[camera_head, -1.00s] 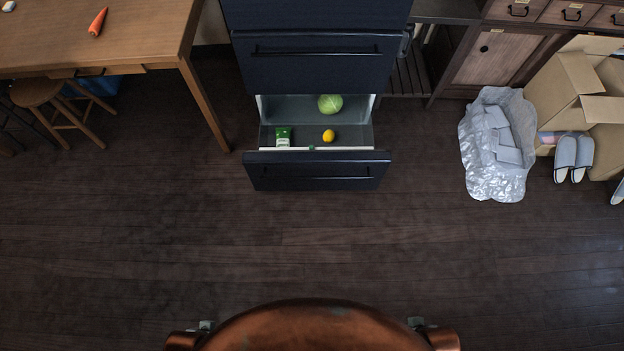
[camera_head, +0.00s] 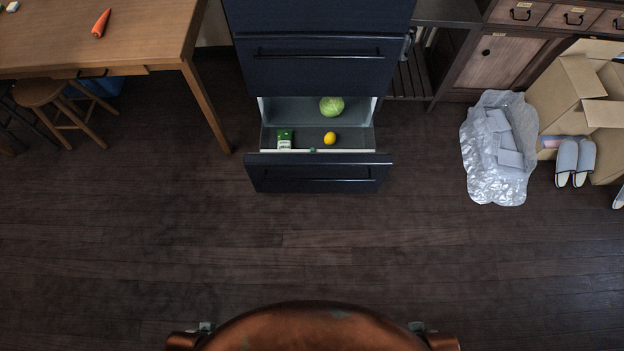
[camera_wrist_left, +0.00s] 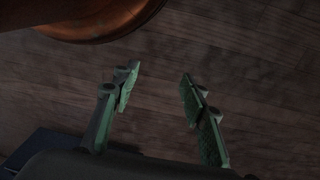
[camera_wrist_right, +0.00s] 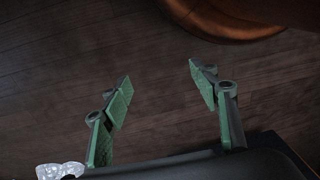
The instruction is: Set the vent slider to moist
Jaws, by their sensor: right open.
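An open dark blue drawer (camera_head: 318,173) juts out from the tall cabinet in the head view. A small greenish piece (camera_head: 313,150) sits at the middle of the pale front rim; it may be the vent slider, but its setting and any lettering are too small to read. A green-and-white carton (camera_head: 284,139), a yellow fruit (camera_head: 330,138) and a green cabbage (camera_head: 331,106) lie in the drawer. My left gripper (camera_wrist_left: 158,88) and right gripper (camera_wrist_right: 158,84) are both open and empty over bare floor, well away from the drawer.
A wooden table (camera_head: 120,40) with a carrot stands at the left, with a stool (camera_head: 45,95) under it. Silvery wrap (camera_head: 492,185), a cardboard box (camera_head: 560,95) and slippers (camera_head: 575,160) lie at the right. The floor before the drawer is clear.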

